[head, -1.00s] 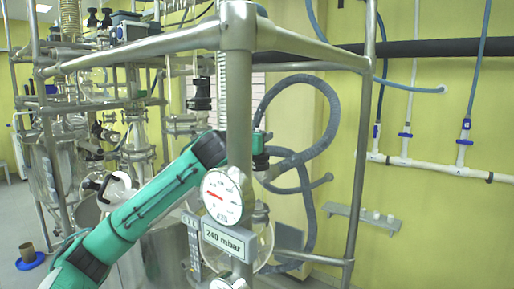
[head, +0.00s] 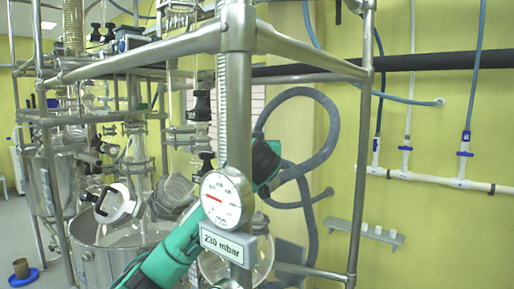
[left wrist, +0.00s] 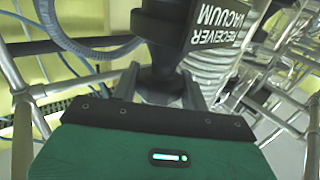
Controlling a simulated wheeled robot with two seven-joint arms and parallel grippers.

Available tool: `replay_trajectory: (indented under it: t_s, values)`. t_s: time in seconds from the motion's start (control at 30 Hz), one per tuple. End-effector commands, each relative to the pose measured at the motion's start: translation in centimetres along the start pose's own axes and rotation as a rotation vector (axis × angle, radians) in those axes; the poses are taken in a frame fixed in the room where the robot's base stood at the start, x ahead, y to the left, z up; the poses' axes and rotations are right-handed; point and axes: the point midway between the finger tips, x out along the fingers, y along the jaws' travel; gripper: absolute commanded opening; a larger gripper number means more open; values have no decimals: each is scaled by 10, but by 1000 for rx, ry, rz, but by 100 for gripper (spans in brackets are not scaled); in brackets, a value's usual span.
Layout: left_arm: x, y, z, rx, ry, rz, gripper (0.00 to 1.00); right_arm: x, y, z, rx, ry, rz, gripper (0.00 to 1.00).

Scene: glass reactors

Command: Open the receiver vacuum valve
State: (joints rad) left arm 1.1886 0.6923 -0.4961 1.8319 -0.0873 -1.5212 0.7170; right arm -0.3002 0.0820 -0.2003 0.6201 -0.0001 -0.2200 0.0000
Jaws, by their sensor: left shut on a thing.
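In the left wrist view, the black receiver vacuum valve (left wrist: 165,50) has a dark block beside it with white lettering reading "RECEIVER VACUUM". My left gripper (left wrist: 160,86) is shut on the lower black part of this valve, with one grey finger on each side. In the head view, my green left arm comes up from the bottom and passes behind the gauge; its fingertips are hidden there. The round dial gauge (head: 226,197) is on the front post, with a display (head: 228,244) reading 230 mbar below it. My right gripper is not in view.
A metal frame post (head: 238,110) and top rails stand close in front of my left arm. A grey corrugated hose (head: 328,135) loops behind it. Glass vessels and a steel pot (head: 95,240) stand left. A white wall pipe (head: 440,180) runs at right.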

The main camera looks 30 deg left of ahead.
Motion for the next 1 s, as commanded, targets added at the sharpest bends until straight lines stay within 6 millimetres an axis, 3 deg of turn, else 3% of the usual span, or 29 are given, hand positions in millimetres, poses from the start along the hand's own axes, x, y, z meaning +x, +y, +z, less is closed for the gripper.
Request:
replay_trajectory:
  t_s: [0.3, 0.33, 0.4, 0.43, 0.77, 1.0]
  values:
    - [0, 0, -1, 0, 3, -1, 22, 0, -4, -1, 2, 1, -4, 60]
    - [0, 0, -1, 0, 3, -1, 51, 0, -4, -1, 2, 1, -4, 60]
    - [0, 0, -1, 0, 3, 0, 64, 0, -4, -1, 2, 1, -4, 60]
    - [0, 0, -1, 0, 2, 0, 66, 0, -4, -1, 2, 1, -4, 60]
    - [-4, 1, 1, 0, 3, 2, 66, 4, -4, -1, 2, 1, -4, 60]
    - [-40, 1, 3, -3, 5, 5, 66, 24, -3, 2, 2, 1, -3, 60]
